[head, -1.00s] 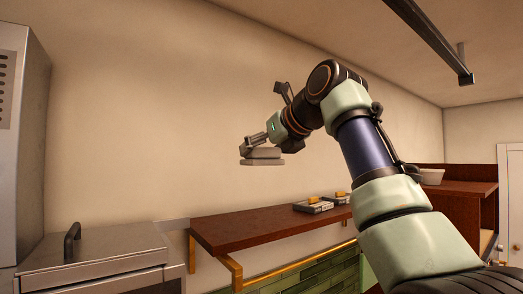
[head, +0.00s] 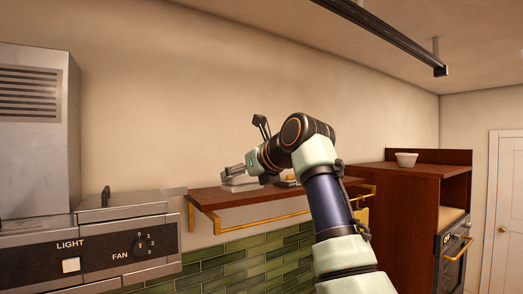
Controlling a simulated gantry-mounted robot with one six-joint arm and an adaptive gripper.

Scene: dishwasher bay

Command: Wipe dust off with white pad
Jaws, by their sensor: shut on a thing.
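My gripper (head: 233,172) is at the left end of my arm, shut on a pale grey-white pad (head: 238,186). The pad is flat and roughly level. In the head view it overlaps the wooden shelf (head: 207,201) near its left part. I cannot tell whether the pad touches the shelf top or hangs just above it. No dust can be made out on the shelf or the wall at this size.
Small items with yellow tops (head: 287,178) lie on the shelf behind my arm, partly hidden. A brass rail (head: 268,222) runs below. A metal hood with a handle (head: 122,213) stands left. A white bowl (head: 406,159) sits on the brown cabinet (head: 404,205) right.

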